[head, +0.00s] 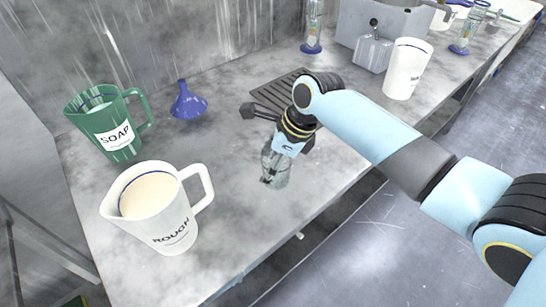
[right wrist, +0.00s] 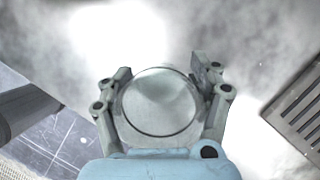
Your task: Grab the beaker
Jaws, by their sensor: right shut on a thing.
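A clear glass beaker (head: 276,168) stands on the grey stone counter near its front edge in the head view. My right gripper (head: 272,168) reaches down over it from the right, with its fingers around the glass. In the right wrist view the round beaker (right wrist: 160,102) sits between the two fingers of my right gripper (right wrist: 162,95), one on each side and shut on it. Whether the beaker's base touches the counter is hard to tell. My left gripper is not in view.
A white ROUGH pitcher (head: 172,232), a green SOAP pitcher (head: 118,140) and a blue funnel (head: 188,103) stand left of the beaker. A slotted drain grate (head: 268,92) lies behind. A white pitcher (head: 407,70) stands at the right. Counter between funnel and beaker is clear.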

